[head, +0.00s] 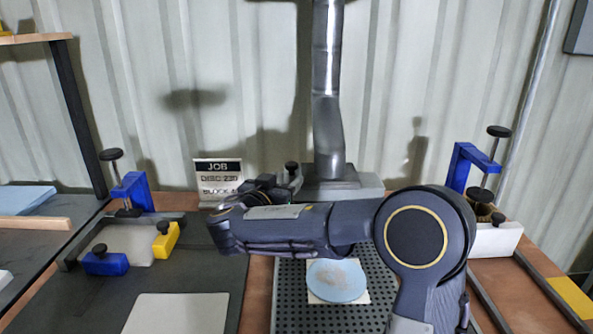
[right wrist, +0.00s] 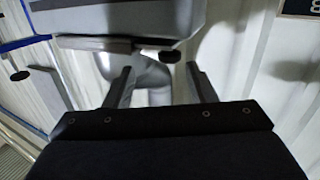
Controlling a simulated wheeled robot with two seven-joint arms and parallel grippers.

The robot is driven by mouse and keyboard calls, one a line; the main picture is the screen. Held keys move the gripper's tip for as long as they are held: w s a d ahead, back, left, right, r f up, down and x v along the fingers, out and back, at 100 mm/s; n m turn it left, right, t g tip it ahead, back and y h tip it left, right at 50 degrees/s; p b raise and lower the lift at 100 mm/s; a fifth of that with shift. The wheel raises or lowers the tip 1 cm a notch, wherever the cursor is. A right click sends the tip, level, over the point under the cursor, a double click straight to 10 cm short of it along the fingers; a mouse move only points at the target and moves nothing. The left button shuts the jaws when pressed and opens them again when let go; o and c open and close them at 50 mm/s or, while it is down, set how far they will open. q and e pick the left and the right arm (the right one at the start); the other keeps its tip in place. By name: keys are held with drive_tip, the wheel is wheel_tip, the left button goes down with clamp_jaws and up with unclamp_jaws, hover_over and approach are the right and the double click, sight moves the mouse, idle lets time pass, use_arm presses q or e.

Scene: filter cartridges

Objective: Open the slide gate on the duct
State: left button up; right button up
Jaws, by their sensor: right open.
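The duct (head: 328,90) is a grey metal pipe coming down the wall into a grey hood (head: 345,184) at the back of the bench. The slide gate shows at the hood's left side as a small grey tab with a dark knob (head: 291,168). My left gripper is out of view.
A JOB sign (head: 217,178) stands left of the gate. A perforated plate (head: 290,300) with a blue disc (head: 336,280) lies below my right arm. Blue clamps stand left (head: 133,190) and right (head: 466,165). A grey sheet (head: 178,314) lies at front left.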

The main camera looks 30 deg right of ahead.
sight(289, 166)
drive_tip(key=shift+w+r+t, duration=0.3)
drive_tip(key=shift+w+r, duration=0.05)
drive_tip(key=shift+w, duration=0.45)
drive_tip(key=p+x, duration=0.2)
drive_tip(key=x, duration=0.4)
drive_tip(key=shift+d, duration=0.1)
drive_tip(key=shift+w+d, duration=0.25)
drive_tip(key=shift+d, duration=0.15)
drive_tip(key=shift+c, duration=0.3)
clamp_jaws()
